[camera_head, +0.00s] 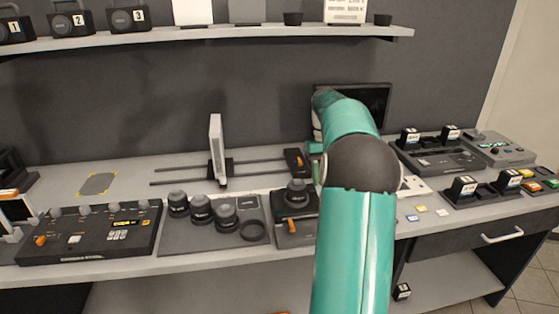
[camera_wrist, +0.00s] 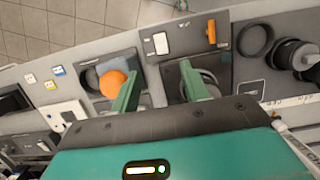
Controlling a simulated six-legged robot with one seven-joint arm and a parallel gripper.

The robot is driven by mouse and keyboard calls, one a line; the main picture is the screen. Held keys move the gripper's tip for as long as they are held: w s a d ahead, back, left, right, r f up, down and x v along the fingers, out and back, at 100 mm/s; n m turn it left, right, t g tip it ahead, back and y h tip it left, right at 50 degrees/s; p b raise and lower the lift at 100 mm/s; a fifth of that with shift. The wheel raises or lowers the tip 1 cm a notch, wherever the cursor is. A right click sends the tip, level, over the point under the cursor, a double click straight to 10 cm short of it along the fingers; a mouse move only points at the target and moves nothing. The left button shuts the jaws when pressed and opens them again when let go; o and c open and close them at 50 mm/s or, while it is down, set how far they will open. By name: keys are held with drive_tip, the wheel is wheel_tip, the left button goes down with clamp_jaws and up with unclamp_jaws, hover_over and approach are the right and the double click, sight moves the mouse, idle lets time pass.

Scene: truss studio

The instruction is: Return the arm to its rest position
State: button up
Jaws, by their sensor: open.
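My teal arm (camera_head: 353,235) rises from the bottom of the head view, bends at a dark joint and reaches over the bench. My gripper's end is hidden behind the arm there. In the wrist view my gripper (camera_wrist: 159,70) shows two green fingers spread apart, with nothing between them. An orange ball (camera_wrist: 113,83) on a dark base shows beside the left finger. A dark round part (camera_wrist: 205,78) lies behind the right finger; whether either is touched, I cannot tell.
The bench (camera_head: 120,262) is crowded. A control panel (camera_head: 90,235), a tray of dark lenses (camera_head: 240,205) and an upright white panel (camera_head: 217,145) stand left of my arm. Battery-like blocks (camera_head: 465,185) stand right. A shelf (camera_head: 210,37) runs above. Floor tiles (camera_wrist: 60,25) show in the wrist view.

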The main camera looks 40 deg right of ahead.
drive_tip(key=a+r+n+t+h, duration=0.2)
drive_tip(key=a+r, duration=0.2)
drive_tip(key=a, duration=0.9)
drive_tip(key=a+r+n+t+h, duration=0.1)
drive_tip(key=a+r, duration=0.3)
drive_tip(key=a, duration=0.9)
drive_tip(key=s+a+f+n+t, duration=0.1)
drive_tip(key=s+a+f+t, duration=0.1)
drive_tip(key=s+a, duration=0.4)
drive_tip(key=s+a+f+n+t+y, duration=0.1)
drive_tip(key=s+a+f+n+t, duration=0.1)
drive_tip(key=s+a, duration=0.4)
drive_tip(key=a+f+t, duration=0.1)
drive_tip(key=a, duration=0.3)
drive_tip(key=shift+s+a, duration=0.15)
drive_tip(key=shift+a, duration=0.1)
